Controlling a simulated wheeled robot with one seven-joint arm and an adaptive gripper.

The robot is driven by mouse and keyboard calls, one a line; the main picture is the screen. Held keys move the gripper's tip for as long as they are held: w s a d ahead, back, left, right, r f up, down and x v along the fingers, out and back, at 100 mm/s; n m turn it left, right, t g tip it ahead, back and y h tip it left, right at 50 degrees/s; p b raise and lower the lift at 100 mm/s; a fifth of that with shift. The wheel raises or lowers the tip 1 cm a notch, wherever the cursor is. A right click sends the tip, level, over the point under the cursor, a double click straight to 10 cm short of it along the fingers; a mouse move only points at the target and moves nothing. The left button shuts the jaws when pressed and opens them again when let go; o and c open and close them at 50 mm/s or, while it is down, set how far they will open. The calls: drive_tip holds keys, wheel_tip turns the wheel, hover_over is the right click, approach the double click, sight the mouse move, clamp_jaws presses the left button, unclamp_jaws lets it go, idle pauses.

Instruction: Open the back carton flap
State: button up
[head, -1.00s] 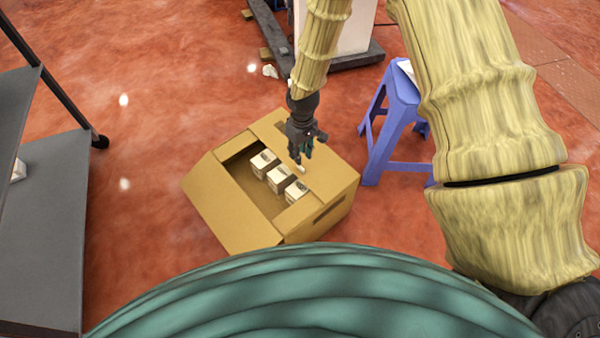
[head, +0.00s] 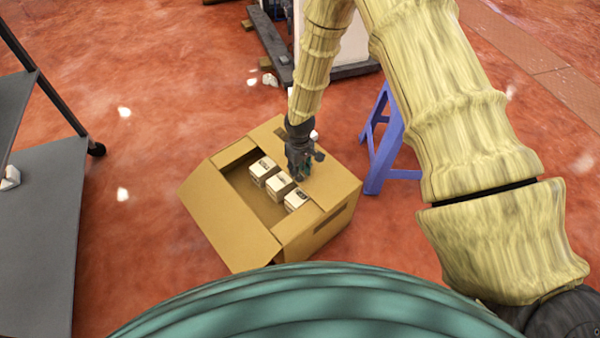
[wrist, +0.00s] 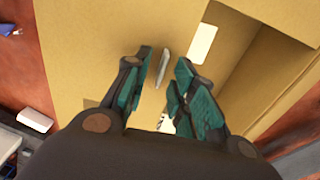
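The open-topped tan carton (head: 228,220) sits on the floor with its near flap folded outward. Its back flap (head: 325,178) lies flat over the far part of the top, and its tan surface fills much of the wrist view (wrist: 90,45). My gripper (head: 300,172) is low over this flap. In the wrist view my gripper (wrist: 166,70) has its teal-padded fingers apart, with a thin pale tab (wrist: 163,68) between them. I see no clear contact on the tab. The arm hides part of the flap in the head view.
Small white boxes (head: 279,184) stand in a row inside the carton's opening. A blue stool (head: 384,150) stands close to the carton's right. A grey shelf (head: 45,220) is at left. Red floor is clear between shelf and carton.

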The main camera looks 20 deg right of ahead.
drive_tip(key=shift+f, duration=0.45)
clamp_jaws()
drive_tip(key=shift+r, duration=0.2)
